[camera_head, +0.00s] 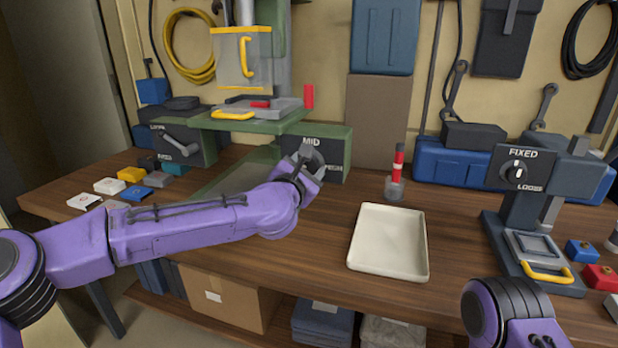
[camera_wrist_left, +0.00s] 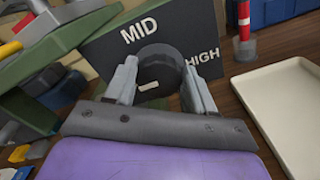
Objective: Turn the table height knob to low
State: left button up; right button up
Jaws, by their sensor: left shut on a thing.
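The dark table height knob (camera_wrist_left: 163,68) sits on a dark panel (camera_head: 335,148) on the front of the green machine. The panel reads MID above the knob and HIGH to its right; the left part of its face is hidden by my gripper. My left gripper (camera_head: 308,157) is shut on the knob, with one grey finger on each side in the left wrist view (camera_wrist_left: 160,82). A short white mark on the knob shows near its lower left edge in that view. My right arm (camera_head: 510,312) shows at the lower right, but its gripper is out of the picture.
A cream tray (camera_head: 390,240) lies on the wooden bench right of the machine. A red-and-white post (camera_head: 397,165) stands behind it. A second machine with a FIXED/LOOSE knob (camera_head: 515,170) stands at the right. Small coloured blocks lie at the left.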

pick_arm(q)
jog(key=shift+w+a+r+n+b, duration=0.1)
jog(key=shift+a+r+n+b, duration=0.05)
jog(key=shift+r+n+b, duration=0.3)
jog(key=shift+w+a+r+n+b, duration=0.1)
jog(key=shift+a+r+n+b, duration=0.1)
jog(key=shift+r+n, duration=0.25)
jog(key=o, duration=1)
jog(key=shift+s, duration=0.1)
jog(key=shift+o, duration=0.2)
jog(key=b+v, duration=0.2)
jog(key=v, duration=0.8)
jog(key=shift+s+f, duration=0.35)
jog(key=shift+s, duration=0.1)
